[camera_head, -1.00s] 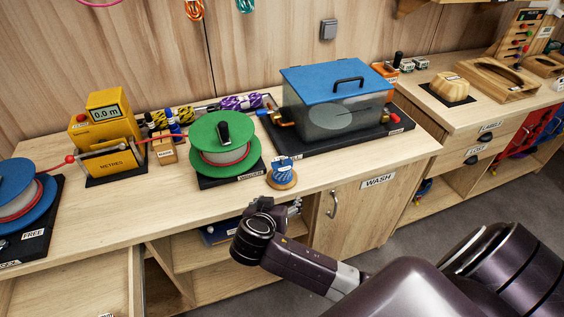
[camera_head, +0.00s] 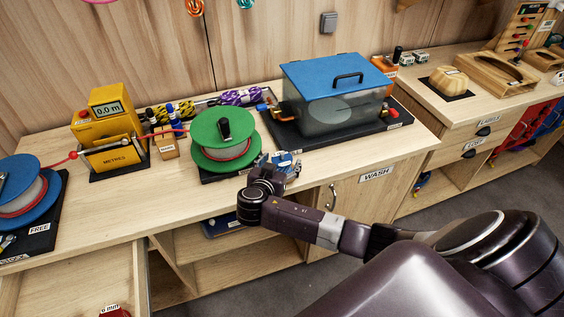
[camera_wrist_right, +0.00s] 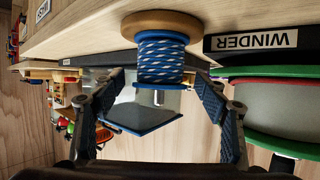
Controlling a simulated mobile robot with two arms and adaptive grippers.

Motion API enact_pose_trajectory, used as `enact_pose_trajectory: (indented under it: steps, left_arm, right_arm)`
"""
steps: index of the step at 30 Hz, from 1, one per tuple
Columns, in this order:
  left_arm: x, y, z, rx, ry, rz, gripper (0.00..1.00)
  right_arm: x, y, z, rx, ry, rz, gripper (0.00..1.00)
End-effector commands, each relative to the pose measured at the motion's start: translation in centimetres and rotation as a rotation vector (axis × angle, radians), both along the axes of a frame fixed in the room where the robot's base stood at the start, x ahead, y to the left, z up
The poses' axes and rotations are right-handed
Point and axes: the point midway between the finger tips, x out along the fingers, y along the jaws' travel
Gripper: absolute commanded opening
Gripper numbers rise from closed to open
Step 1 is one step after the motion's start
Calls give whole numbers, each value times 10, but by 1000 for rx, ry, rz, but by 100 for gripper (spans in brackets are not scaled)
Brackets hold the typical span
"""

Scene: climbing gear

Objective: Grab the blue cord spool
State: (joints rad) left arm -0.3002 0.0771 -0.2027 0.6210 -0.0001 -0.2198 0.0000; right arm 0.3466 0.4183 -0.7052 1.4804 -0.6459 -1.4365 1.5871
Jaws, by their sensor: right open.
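The blue cord spool (camera_wrist_right: 160,57) is a small spool wound with blue and white cord, with a wooden end disc. It stands near the front edge of the bench. In the head view it is mostly hidden by my right gripper (camera_head: 284,166). In the right wrist view my right gripper (camera_wrist_right: 160,88) is open, with one finger to each side of the spool and gaps showing. The fingers do not appear to touch it. My left gripper is not in view.
The green winder reel (camera_head: 224,138) stands close by on the left. A tank with a blue lid (camera_head: 335,80) stands behind to the right. A yellow meter (camera_head: 108,140) and a blue reel (camera_head: 22,190) are farther left. The bench front edge is close under my gripper.

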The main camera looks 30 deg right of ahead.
Motion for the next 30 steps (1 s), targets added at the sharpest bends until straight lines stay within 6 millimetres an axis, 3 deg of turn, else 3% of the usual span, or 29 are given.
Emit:
enact_pose_trajectory:
  steps: [11, 23, 30]
  left_arm:
    - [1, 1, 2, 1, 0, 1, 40]
    - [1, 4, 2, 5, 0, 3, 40]
    - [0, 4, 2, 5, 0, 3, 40]
  right_arm:
    - [5, -6, -4, 1, 1, 0, 66]
    - [5, -6, -4, 1, 1, 0, 22]
    - [5, -6, -3, 0, 0, 0, 20]
